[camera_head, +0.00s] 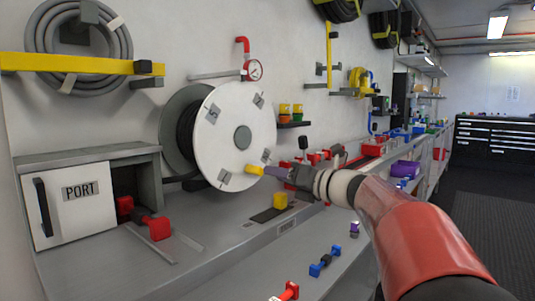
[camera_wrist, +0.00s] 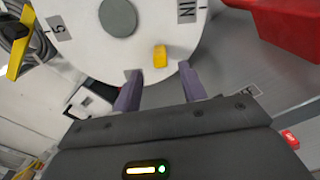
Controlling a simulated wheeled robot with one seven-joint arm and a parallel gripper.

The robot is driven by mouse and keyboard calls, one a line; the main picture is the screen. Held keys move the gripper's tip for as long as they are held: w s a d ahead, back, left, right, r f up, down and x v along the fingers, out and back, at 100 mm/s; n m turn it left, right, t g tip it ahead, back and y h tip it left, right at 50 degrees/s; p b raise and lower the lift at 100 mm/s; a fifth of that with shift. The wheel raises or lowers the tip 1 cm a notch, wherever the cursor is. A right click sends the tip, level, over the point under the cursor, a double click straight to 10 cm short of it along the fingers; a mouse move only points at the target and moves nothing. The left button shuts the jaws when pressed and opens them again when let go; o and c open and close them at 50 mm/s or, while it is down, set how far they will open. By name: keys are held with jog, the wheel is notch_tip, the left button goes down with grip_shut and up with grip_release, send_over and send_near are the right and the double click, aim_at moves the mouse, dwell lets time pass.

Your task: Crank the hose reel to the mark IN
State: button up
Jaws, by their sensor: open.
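The hose reel (camera_head: 235,115) is a white disc with a grey hub on the wall side of the bench, with dark hose wound behind it. Its yellow crank handle (camera_head: 254,169) sticks out near the disc's lower right rim; it also shows in the wrist view (camera_wrist: 160,55). Grey labels sit around the disc. In the wrist view the IN label (camera_wrist: 187,11) is to the upper right of the handle and a 5 label (camera_wrist: 55,28) is at left. My gripper (camera_wrist: 158,72) is open, its purple fingers either side of the handle's near end. Contact cannot be told.
A yellow block (camera_head: 280,201) stands on the bench below the reel. A white cabinet door marked PORT (camera_head: 80,205) is at left, beside red fittings (camera_head: 157,228). Blue and red fittings (camera_head: 325,261) lie along the front.

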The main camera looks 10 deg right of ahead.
aim_at(257, 170)
jog(key=shift+s+m, duration=0.1)
jog(key=shift+m, duration=0.4)
jog(key=shift+w, duration=0.2)
jog(key=x, duration=0.7)
jog(key=shift+w+a+p, duration=0.1)
jog(key=shift+a+p, duration=0.1)
jog(key=shift+p, duration=0.1)
grip_shut()
